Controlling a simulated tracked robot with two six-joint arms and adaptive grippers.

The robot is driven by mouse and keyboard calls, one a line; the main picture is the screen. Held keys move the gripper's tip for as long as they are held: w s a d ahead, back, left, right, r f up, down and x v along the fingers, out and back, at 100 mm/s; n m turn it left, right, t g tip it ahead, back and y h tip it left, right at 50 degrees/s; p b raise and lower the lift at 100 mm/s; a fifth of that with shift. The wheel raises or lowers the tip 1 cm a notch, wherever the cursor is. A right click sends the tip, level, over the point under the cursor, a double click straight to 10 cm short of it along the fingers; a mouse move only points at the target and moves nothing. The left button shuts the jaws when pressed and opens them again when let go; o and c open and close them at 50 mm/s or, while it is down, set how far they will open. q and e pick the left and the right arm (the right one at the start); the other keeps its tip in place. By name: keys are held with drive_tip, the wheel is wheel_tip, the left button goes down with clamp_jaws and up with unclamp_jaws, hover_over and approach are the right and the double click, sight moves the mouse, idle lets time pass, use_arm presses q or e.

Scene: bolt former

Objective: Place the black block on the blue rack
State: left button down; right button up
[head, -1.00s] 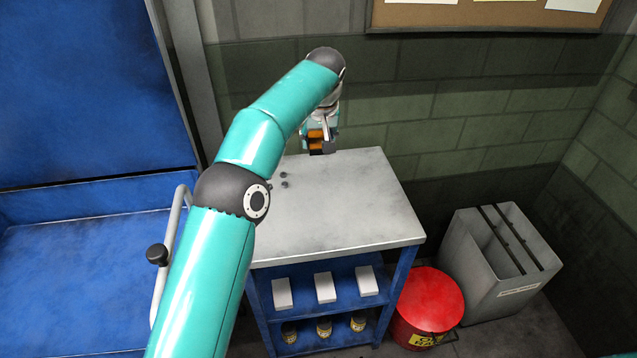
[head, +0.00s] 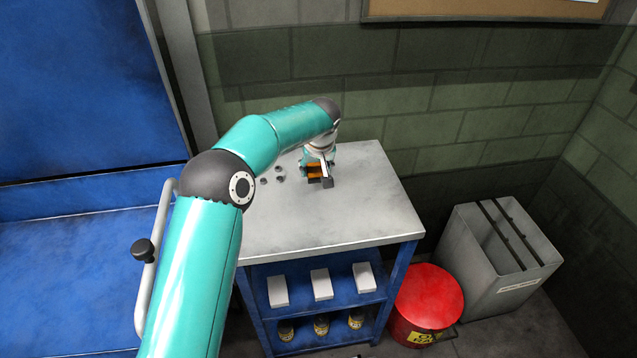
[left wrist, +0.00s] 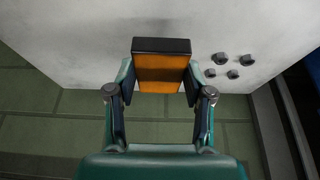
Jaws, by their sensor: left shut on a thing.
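My left gripper (head: 318,172) is over the back part of the blue rack's grey top. It is shut on the black block (head: 328,182), whose dark end shows beyond the fingers with orange beside it. In the left wrist view, the block (left wrist: 161,46) shows as a dark band above an orange face between the two fingers (left wrist: 160,88). I cannot tell whether the block touches the top. The blue rack (head: 256,308) has a grey top and blue shelves below. My right gripper is not in view.
Several small dark nuts (head: 279,169) lie on the grey top, left of the gripper. White boxes (head: 321,284) and jars (head: 321,325) stand on the shelves. A red bin (head: 430,295) and a grey bin (head: 490,265) stand at right. The top's front and right are clear.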

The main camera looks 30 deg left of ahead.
sight(317, 190)
use_arm(q)
drive_tip(key=shift+f, duration=2.35)
drive_tip(key=shift+c, duration=2.2)
unclamp_jaws()
drive_tip(key=shift+d, duration=0.1)
drive_tip(key=b+v, duration=0.1)
drive_tip(key=v, duration=1.1)
